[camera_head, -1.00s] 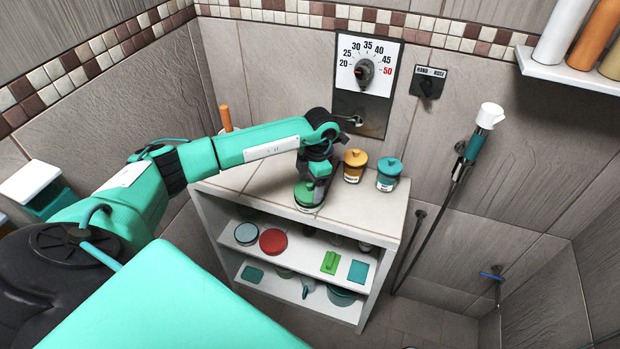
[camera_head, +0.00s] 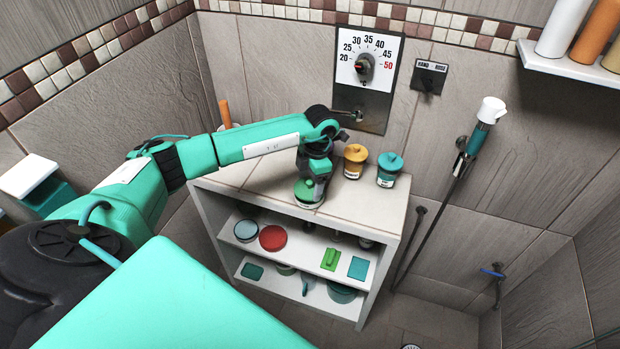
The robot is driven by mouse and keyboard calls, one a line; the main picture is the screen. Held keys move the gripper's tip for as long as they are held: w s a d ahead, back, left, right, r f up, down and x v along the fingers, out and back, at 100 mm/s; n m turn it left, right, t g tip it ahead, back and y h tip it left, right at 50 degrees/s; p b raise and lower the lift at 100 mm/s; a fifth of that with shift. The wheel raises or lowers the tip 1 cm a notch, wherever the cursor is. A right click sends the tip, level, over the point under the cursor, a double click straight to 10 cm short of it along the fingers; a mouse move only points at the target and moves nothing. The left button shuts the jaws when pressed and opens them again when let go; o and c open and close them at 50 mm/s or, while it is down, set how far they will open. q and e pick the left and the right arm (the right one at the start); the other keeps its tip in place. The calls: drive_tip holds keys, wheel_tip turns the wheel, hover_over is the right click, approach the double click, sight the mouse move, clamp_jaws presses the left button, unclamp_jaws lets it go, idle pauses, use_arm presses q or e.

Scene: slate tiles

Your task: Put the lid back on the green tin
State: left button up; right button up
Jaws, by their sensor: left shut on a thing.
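The green tin (camera_head: 308,203) stands near the front edge of the tiled top of the white shelf unit, under my left gripper. My left gripper (camera_head: 311,181) points down and is shut on the green lid (camera_head: 306,190). The lid is at the mouth of the tin; I cannot tell whether it is seated or slightly above it. The fingers and wrist hide part of the lid. My right gripper is not in view.
An orange-yellow lidded tin (camera_head: 354,164) and a teal lidded tin (camera_head: 388,172) stand to the right on the shelf unit (camera_head: 357,208). The lower shelves hold a red round item (camera_head: 272,238) and several others.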

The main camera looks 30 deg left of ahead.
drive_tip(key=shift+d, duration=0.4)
use_arm(q)
drive_tip(key=shift+f+b, duration=0.15)
drive_tip(key=shift+b, duration=0.25)
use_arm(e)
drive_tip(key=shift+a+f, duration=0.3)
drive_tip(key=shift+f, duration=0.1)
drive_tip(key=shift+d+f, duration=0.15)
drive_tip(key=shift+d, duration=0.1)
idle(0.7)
use_arm(q)
drive_tip(key=o, duration=1)
drive_tip(key=shift+c, duration=0.2)
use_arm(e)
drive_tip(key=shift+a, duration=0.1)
